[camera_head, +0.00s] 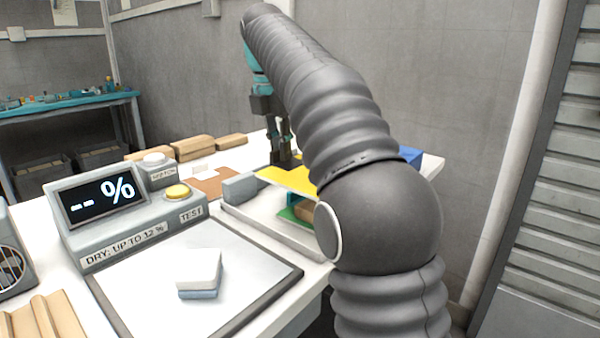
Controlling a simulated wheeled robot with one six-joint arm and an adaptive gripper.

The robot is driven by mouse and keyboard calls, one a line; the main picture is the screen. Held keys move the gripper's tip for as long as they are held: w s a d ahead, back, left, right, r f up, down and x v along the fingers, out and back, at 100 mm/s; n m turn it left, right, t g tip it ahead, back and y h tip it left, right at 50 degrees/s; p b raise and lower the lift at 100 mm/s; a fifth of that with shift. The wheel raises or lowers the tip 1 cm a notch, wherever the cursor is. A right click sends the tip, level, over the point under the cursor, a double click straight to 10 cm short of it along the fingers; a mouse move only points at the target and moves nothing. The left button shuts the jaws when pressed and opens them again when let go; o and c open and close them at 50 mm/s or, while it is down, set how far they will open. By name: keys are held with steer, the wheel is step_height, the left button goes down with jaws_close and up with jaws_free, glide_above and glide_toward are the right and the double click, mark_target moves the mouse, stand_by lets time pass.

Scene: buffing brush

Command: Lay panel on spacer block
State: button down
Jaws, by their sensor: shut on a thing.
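A flat yellow panel (288,178) is at the middle of the work table, partly hidden by my arm. My gripper (284,160) points down at the panel's far edge and is shut on it. A grey block (240,187) is just left of the panel. I cannot tell which piece is the spacer block, or whether the panel touches anything below it.
The meter (130,215) with a screen and yellow button stands left. A white and blue block (200,270) lies on the pale plate (150,290) in front. Wooden blocks (193,148) lie behind. A blue block (412,157) shows right of my arm.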

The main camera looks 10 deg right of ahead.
mark_target(298, 156)
steer(key=d, duration=0.1)
steer(key=w+d+f, duration=0.1)
steer(key=d+f, duration=0.1)
steer(key=d, duration=0.1)
steer(key=shift+w+f, duration=0.15)
steer(key=shift+f, duration=2.1)
steer(key=shift+b, duration=0.3)
steer(key=c, duration=1.2)
jaws_free()
steer(key=shift+s+a+r+p, duration=0.1)
steer(key=shift+a+r, duration=0.1)
steer(key=shift+r, duration=1.05)
steer(key=shift+s+a+r+p, duration=0.1)
steer(key=shift+a+r, duration=0.05)
steer(key=shift+r, duration=1.1)
steer(key=shift+s+a+r+p, duration=0.1)
steer(key=shift+a+r, duration=0.1)
steer(key=shift+r, duration=1.05)
